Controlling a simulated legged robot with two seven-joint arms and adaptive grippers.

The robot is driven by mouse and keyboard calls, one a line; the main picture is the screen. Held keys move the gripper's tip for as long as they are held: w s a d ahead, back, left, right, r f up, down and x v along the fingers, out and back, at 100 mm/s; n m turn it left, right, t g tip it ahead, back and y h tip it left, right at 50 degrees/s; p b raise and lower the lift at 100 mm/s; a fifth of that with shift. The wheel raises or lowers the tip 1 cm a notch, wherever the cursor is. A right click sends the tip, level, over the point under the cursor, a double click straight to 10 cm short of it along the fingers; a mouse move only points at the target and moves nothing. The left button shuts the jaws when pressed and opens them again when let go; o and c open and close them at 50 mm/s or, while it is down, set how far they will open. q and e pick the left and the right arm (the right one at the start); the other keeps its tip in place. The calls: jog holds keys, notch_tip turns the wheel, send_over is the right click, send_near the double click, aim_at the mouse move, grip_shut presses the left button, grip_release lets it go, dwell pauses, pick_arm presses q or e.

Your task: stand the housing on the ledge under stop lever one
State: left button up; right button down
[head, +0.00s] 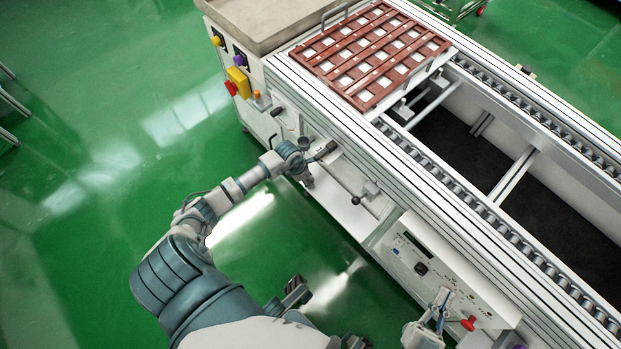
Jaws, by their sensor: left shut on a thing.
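My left gripper (304,172) is at the front side of the conveyor. It is shut on a small grey thing, apparently the housing (307,181), near the upper end of the white ledge (343,219). The wrist hides most of the housing, so I cannot tell whether it touches the ledge. A dark stop lever part (327,149) sits right beside the wrist. A thin rod with a black knob (355,200) shows further down the side. What looks like my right gripper (441,304) is at the bottom, before the control panel; its fingers are unclear.
The conveyor (465,185) runs diagonally down to the right. A red-brown grid tray (370,52) lies on it. A control panel (435,268) with a red button (469,323) juts out at the lower right. The green floor (110,110) at left is mostly clear.

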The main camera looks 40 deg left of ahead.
pick_arm(q)
jog(key=o, duration=0.9)
jog(key=shift+c, duration=0.2)
pick_arm(e)
jog(key=shift+r, duration=0.1)
pick_arm(q)
jog(key=shift+a+r, duration=0.15)
jog(key=shift+r, duration=0.25)
jog(key=p+v, duration=0.1)
jog(key=v, duration=0.2)
jog(key=shift+s+p, duration=0.1)
jog(key=shift+p, duration=0.2)
jog(key=s+a+p, duration=0.2)
jog(key=s+a, duration=0.4)
jog(key=s, duration=0.3)
jog(key=shift+s+a+f, duration=0.35)
pick_arm(e)
notch_tip(320, 180, down, 8)
jog(key=d+g+h, duration=0.1)
jog(key=g, duration=0.5)
jog(key=shift+s+h, duration=0.4)
jog(key=shift+s, duration=0.05)
